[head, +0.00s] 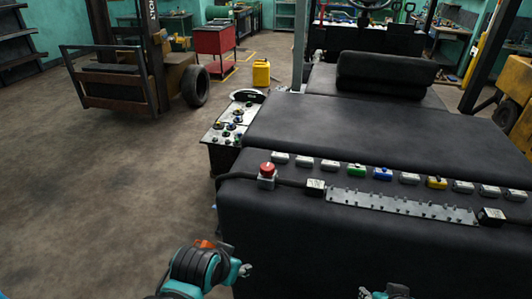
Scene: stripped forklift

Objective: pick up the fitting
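Several small fittings sit in a row along the black forklift body (300,235). Most are pale grey, such as one near the left end (280,158); there is also a green one (356,171), a blue one (383,173) and a yellow one (437,182). I cannot tell which one the task means. My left gripper (244,271) is low in front of the body's left part, apart from the row; its fingers are too small to read. My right gripper (366,293) shows only partly at the bottom edge, below the row.
A red-topped button (267,170) and a perforated metal strip (400,206) sit near the row. A control panel (230,125) with knobs stands left of the body. A yellow canister (261,72) and a red cart (214,40) stand behind. The floor at left is clear.

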